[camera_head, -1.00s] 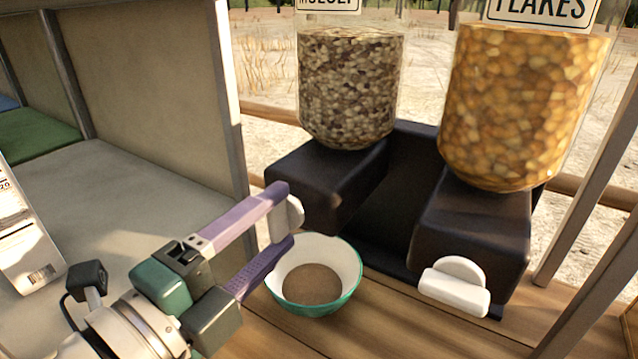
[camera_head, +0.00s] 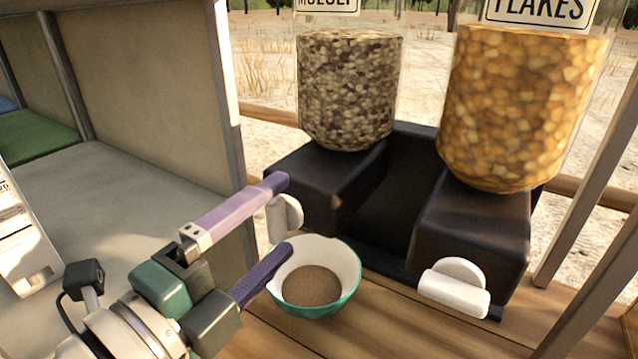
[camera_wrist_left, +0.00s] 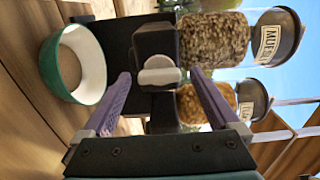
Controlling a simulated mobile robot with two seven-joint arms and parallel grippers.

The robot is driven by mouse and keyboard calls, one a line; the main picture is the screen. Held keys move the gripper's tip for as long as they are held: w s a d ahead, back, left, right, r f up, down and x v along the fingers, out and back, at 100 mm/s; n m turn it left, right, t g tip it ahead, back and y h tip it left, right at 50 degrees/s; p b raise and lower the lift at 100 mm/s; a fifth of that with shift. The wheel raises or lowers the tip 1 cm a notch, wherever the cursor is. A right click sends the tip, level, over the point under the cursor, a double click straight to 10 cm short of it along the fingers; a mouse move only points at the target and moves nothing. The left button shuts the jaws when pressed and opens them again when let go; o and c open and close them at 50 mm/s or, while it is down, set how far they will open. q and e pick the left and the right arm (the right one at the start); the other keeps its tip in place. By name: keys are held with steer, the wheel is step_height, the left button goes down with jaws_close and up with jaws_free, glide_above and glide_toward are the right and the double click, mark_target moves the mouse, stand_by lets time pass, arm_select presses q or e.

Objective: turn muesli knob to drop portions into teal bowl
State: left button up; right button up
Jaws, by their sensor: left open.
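The muesli dispenser (camera_head: 348,95) is a clear hopper of brown-grey flakes on a dark base. Its white knob (camera_head: 287,214) sits on the front of that base. In the left wrist view the knob (camera_wrist_left: 159,72) shows between and beyond the fingertips. My left gripper (camera_head: 282,215) is open, one purple finger above the knob and the other below it, with no clear contact. The teal bowl (camera_head: 345,291), white inside, stands upright below the muesli outlet with a brown layer in its bottom. My right gripper is not in view.
A flakes dispenser (camera_head: 522,110) with its own white knob (camera_head: 455,287) stands to the right. A grey post and panel (camera_head: 228,100) rise at the left. A white package (camera_head: 22,245) stands at the left edge. Wooden boards right of the bowl are clear.

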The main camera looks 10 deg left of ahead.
arm_select(q)
steer(key=shift+s, duration=0.1)
steer(key=b+v, duration=0.1)
steer(key=v, duration=0.8)
steer(key=shift+s+a, duration=0.15)
steer(key=shift+s, duration=0.2)
steer(key=shift+r, duration=0.1)
